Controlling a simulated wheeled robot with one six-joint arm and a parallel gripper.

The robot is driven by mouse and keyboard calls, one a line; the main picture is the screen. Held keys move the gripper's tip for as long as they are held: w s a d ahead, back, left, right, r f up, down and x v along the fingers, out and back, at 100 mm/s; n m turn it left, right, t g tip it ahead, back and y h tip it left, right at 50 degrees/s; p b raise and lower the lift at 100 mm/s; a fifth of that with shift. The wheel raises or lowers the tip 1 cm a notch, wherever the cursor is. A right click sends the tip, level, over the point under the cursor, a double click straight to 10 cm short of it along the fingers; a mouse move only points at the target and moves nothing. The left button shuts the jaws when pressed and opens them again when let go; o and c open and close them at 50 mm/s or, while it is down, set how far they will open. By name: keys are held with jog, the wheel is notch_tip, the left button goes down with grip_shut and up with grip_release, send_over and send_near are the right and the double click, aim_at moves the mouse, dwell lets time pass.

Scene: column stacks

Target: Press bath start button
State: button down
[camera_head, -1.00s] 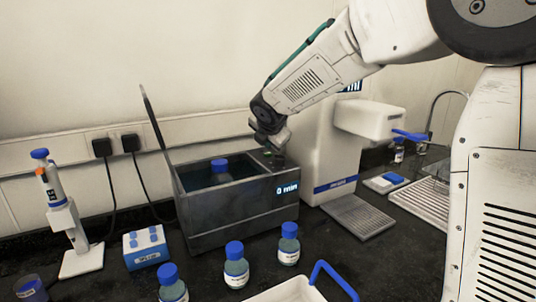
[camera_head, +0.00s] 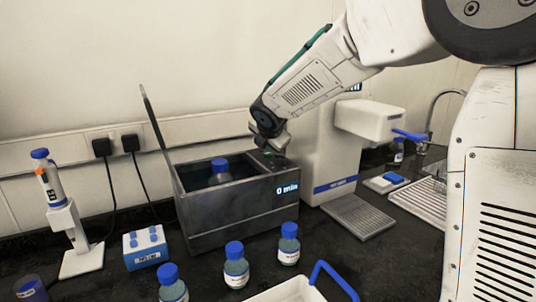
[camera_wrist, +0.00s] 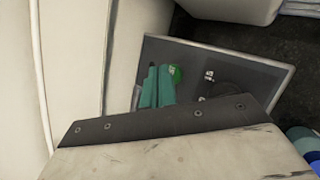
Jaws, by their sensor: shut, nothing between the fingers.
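The bath (camera_head: 235,218) is a dark grey box with its lid (camera_head: 155,130) raised. A blue-capped bottle (camera_head: 220,170) stands inside it. The display on its front reads "0 min" (camera_head: 287,189). In the wrist view, the bath's control panel (camera_wrist: 215,65) shows a round green start button (camera_wrist: 175,72) and a dark knob (camera_wrist: 231,93). My gripper (camera_head: 268,152) is over the panel at the bath's right end. Its teal fingers (camera_wrist: 156,74) are shut and empty, with tips just left of the green button in the wrist view. Whether they touch it I cannot tell.
A white dispenser (camera_head: 325,150) stands close to the bath's right. Several blue-capped bottles (camera_head: 236,268), a blue rack (camera_head: 146,248) and a pipette stand (camera_head: 75,240) are on the black counter in front and to the left. A white tray (camera_head: 295,292) is at the bottom.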

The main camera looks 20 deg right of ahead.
aim_at(268, 154)
jog(key=shift+f, duration=0.4)
dwell(0.4)
jog(key=shift+r, duration=0.9)
jog(key=shift+r, duration=2.5)
jog(key=shift+s, duration=0.1)
